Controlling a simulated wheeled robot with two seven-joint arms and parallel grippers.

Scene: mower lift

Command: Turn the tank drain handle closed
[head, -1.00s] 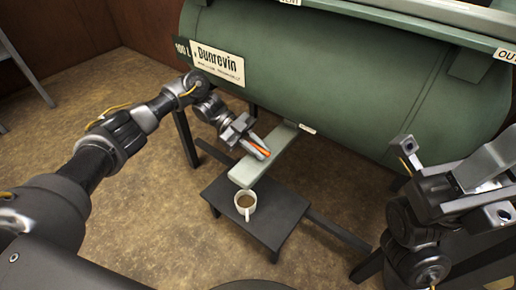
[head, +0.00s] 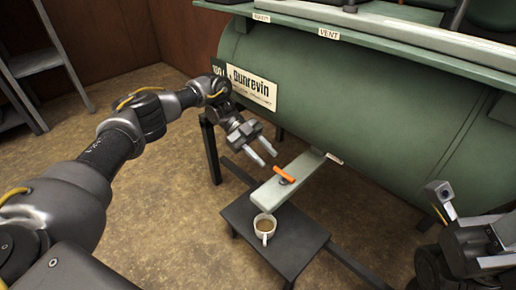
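The tank drain handle (head: 284,174) is a small orange bar on a dark pivot, set on a pale green bracket (head: 270,196) that sticks out from under the green tank (head: 340,105). The handle lies at a slant across the bracket.
A white mug (head: 264,226) with brown liquid stands on a low dark stool (head: 288,252) under the bracket. Dark tank legs (head: 210,150) stand to the left. A grey shelf (head: 38,65) is at the far left. The floor between is clear.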

